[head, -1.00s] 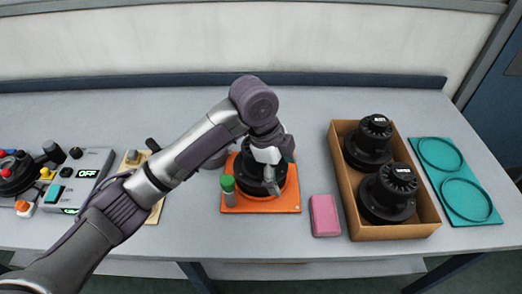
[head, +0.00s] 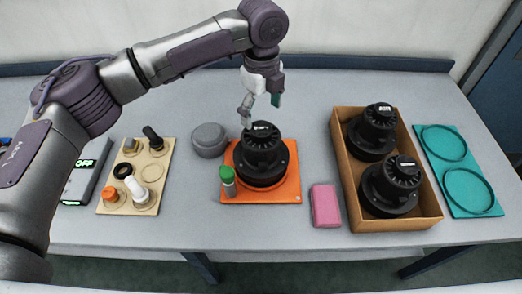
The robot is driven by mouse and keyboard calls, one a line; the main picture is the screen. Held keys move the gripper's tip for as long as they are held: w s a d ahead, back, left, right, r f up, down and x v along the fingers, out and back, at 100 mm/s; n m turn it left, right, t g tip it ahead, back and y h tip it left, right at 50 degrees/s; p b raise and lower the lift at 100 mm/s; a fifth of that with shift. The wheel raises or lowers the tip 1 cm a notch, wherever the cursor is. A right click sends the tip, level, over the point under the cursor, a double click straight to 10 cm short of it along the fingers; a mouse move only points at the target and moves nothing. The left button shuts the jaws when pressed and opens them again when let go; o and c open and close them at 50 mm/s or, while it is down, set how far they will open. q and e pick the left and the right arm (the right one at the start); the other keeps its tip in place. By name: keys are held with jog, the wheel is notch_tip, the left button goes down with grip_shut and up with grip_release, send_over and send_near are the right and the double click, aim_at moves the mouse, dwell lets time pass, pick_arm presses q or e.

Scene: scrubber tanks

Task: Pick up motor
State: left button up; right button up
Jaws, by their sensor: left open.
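A black motor (head: 261,155) with a ribbed cap and a white label sits upright on an orange mat (head: 285,193). Two similar black motors stand in a cardboard box to the right, a rear one (head: 372,133) and a front one (head: 391,186). My left gripper (head: 259,112) is open and empty, pointing down at the back of the motor on the mat. Its fingertips appear above that motor's top; contact cannot be told. My right gripper is not in view.
A green-capped bottle (head: 228,181) stands on the mat's left edge. A grey round lid (head: 209,139), a pink block (head: 325,206), the cardboard box (head: 430,212) and a teal mat with rings (head: 478,208) are nearby. A wooden tray (head: 112,207) holds small parts at left.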

aim_at(261, 128)
pick_arm(q)
jog(key=shift+f+p, duration=0.35)
jog(key=shift+f, duration=0.2)
notch_tip(261, 128, down, 4)
jog(key=shift+s+a+r+p, duration=0.1)
jog(key=shift+s+r+p, duration=0.1)
jog(key=shift+p, duration=0.5)
jog(key=shift+w+f, duration=0.1)
jog(key=shift+f, duration=0.35)
jog(key=shift+c, duration=0.3)
grip_shut()
jog(key=shift+r, duration=0.15)
